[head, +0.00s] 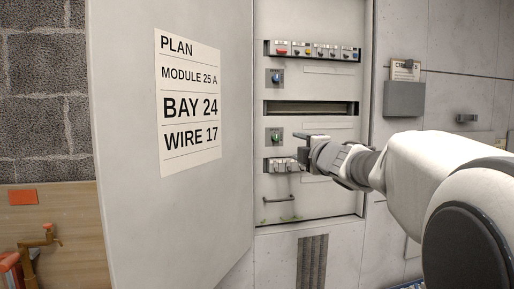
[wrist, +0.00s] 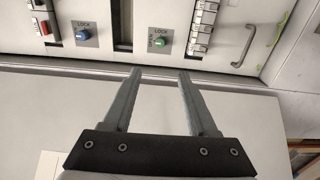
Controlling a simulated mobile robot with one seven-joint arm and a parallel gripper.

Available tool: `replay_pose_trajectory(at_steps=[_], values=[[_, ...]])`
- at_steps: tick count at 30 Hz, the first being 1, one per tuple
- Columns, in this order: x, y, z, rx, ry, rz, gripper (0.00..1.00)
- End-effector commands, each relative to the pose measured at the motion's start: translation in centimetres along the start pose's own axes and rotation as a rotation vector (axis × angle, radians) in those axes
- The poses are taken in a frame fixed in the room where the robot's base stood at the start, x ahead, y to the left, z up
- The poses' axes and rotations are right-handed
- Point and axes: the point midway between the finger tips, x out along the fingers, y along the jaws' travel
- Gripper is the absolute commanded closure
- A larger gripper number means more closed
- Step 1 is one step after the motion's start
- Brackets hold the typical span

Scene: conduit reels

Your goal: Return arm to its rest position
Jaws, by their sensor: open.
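My gripper (head: 306,150) is at the end of my arm, which reaches in from the right in the head view. It is in front of the cabinet panel (head: 320,85), close to the lower knob and the row of white modules. In the wrist view my gripper (wrist: 160,75) shows two grey fingers spread apart with nothing between them. The fingertips point towards the panel, near a green knob (wrist: 164,41). A blue knob (wrist: 83,35) sits to its left. Whether the fingers touch anything is hard to tell.
The open cabinet door (head: 130,230) carries a paper sign (head: 189,103) reading module 25 A, bay 24, wire 17. A handle (head: 280,200) sits low on the panel. A grey holder (head: 404,99) hangs on the right wall.

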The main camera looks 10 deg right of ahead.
Motion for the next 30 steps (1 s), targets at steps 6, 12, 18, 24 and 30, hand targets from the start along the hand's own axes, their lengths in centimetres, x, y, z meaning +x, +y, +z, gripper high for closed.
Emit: replay_pose_trajectory(at_steps=[6, 12, 18, 24, 30], values=[[-0.6, 0.0, 0.0, 0.037, -0.023, -0.006, 0.42], [-5.5, -1.8, -0.1, 0.335, -0.197, -0.078, 0.42], [-14.2, -8.6, -2.2, 0.769, -0.427, -0.253, 0.42], [-24.1, -17.4, -6.8, 1.145, -0.640, -0.503, 0.42], [-33.5, -24.4, -12.3, 1.393, -0.819, -0.771, 0.42]])
